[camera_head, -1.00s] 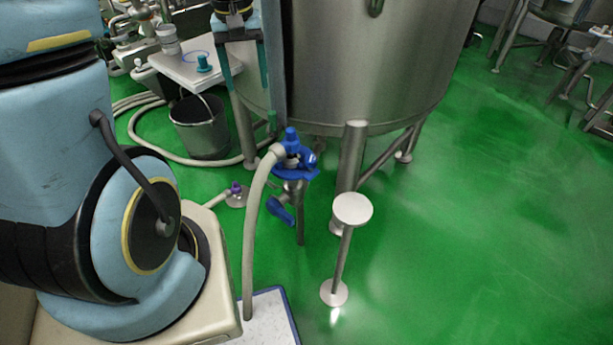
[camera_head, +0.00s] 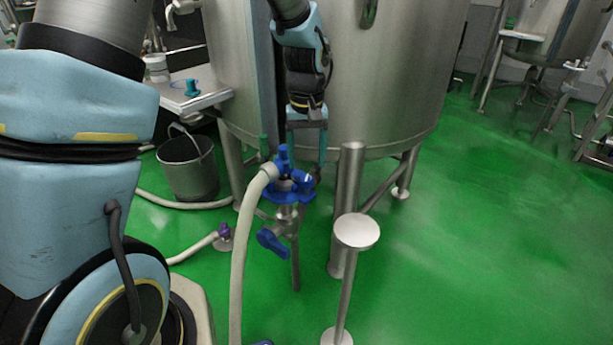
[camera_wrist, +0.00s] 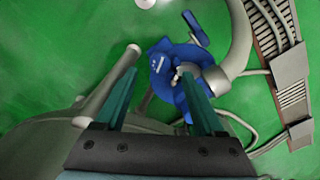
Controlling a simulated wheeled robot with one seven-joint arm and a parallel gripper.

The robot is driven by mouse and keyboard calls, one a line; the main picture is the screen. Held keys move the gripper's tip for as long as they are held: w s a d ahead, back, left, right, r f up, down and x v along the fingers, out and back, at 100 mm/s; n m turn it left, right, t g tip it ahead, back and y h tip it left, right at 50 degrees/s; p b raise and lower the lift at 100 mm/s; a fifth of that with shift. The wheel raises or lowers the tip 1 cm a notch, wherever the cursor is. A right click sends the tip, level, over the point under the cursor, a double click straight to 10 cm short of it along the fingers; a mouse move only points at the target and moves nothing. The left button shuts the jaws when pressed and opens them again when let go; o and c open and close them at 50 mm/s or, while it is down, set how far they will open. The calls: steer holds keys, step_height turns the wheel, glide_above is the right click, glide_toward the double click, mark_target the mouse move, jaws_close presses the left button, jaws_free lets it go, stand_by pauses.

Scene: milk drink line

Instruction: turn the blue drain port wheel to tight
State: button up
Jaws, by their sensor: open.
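The blue wheel (camera_head: 284,194) sits on the metal valve fitting in front of the steel tank, with blue knob parts rising from it. A beige hose (camera_head: 264,179) joins the fitting at its left. My gripper (camera_head: 307,157) is open and points down over or just behind the wheel; the exact gap is unclear. In the wrist view the blue wheel (camera_wrist: 180,68) lies ahead of my two teal fingers (camera_wrist: 158,64), partly hidden by the right one. The jaws are empty.
The steel tank (camera_head: 400,75) stands close behind, with a leg (camera_head: 347,195) right of the valve. A round-topped metal post (camera_head: 357,231) stands in front at right. A blue lever (camera_head: 273,243) hangs below the wheel. A bucket (camera_head: 188,165) is at left.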

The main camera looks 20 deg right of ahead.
mark_target(307, 178)
step_height(307, 178, down, 5)
steer(key=shift+f, duration=0.1)
stand_by(0.3)
jaws_close()
stand_by(0.5)
